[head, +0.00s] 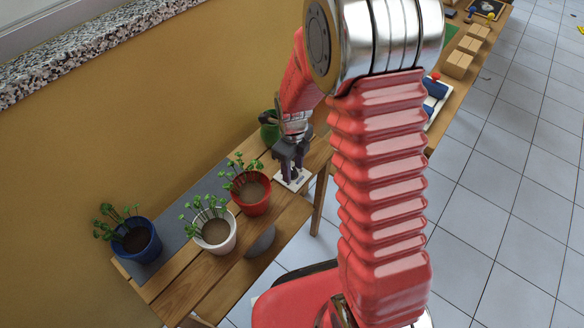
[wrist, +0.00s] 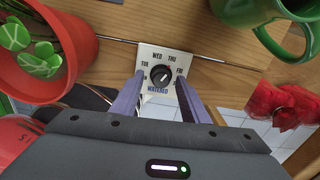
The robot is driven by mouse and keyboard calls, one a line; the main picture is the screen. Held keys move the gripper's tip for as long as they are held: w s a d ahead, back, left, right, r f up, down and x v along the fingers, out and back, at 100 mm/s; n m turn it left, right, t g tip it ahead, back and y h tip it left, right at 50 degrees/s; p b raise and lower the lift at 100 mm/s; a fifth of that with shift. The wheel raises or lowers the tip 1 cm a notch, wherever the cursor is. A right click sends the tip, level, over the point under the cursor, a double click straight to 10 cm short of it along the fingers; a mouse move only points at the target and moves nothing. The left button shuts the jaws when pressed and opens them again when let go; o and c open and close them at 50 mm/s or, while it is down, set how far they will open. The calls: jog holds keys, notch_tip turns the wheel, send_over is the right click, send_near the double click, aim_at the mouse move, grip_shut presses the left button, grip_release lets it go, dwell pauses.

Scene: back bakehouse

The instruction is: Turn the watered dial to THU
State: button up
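The watered dial is a small white plate (wrist: 147,53) with a round black knob (wrist: 160,76). In the wrist view, TUE, WED, THU and FRI run in an arc around the knob, with WATERED printed below. A pale mark shows on the knob, but I cannot tell for sure which day it points at. My gripper (wrist: 159,78) is open, with one grey finger on each side of the knob and gaps between. In the head view, my gripper (head: 290,166) points down over the plate (head: 297,184) and hides most of it.
A red pot with a plant (head: 252,196) stands close left of the dial. A white pot (head: 214,235) and a blue pot (head: 143,243) stand beyond it. A green vessel (wrist: 245,11) is close on the other side. The bench edge is near the dial.

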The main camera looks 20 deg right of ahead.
aim_at(293, 171)
jog(key=shift+w+r, duration=0.1)
jog(key=shift+r, duration=0.35)
notch_tip(293, 171, up, 13)
dwell(0.5)
jog(key=shift+d+f, duration=0.1)
